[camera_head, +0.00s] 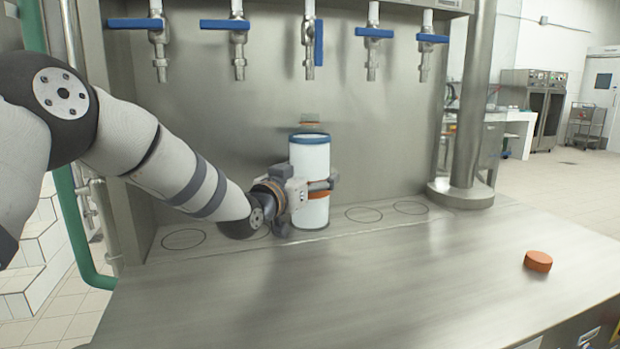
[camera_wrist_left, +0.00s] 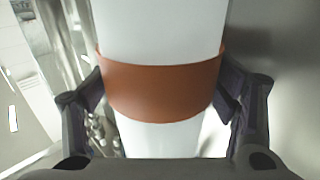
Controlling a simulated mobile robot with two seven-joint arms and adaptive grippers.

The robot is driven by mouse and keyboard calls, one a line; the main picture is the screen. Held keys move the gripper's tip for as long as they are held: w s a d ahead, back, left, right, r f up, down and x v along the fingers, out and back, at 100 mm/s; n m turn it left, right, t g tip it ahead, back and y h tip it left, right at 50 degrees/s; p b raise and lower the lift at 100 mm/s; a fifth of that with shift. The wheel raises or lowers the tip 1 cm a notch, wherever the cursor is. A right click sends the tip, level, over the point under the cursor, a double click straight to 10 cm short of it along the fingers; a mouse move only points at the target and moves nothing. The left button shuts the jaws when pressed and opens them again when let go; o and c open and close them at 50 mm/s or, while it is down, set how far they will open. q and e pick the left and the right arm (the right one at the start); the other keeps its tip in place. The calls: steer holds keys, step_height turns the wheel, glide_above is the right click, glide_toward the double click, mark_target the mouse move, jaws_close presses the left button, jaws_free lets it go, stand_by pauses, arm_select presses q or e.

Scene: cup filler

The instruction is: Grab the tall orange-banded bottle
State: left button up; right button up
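The tall white bottle (camera_head: 310,157) with an orange band and a blue rim stands upright on the back ledge, below the middle tap. My left gripper (camera_head: 322,187) reaches it from the left at the height of the band. In the left wrist view, the orange band (camera_wrist_left: 160,90) lies between the two fingers (camera_wrist_left: 160,92), which appear to touch it on both sides. The bottle's base is hidden in the wrist view. My right gripper is in neither view.
Several taps with blue handles hang above the ledge; the middle tap's handle (camera_head: 319,43) points down. Empty marked circles (camera_head: 363,215) lie beside the bottle. An orange cap (camera_head: 538,261) lies on the steel counter (camera_head: 380,290) at right. A steel post (camera_head: 473,110) stands right of the taps.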

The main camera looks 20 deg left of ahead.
arm_select(q)
steer(key=c, duration=1.4)
steer(key=shift+o, duration=0.2)
steer(key=shift+r, duration=0.15)
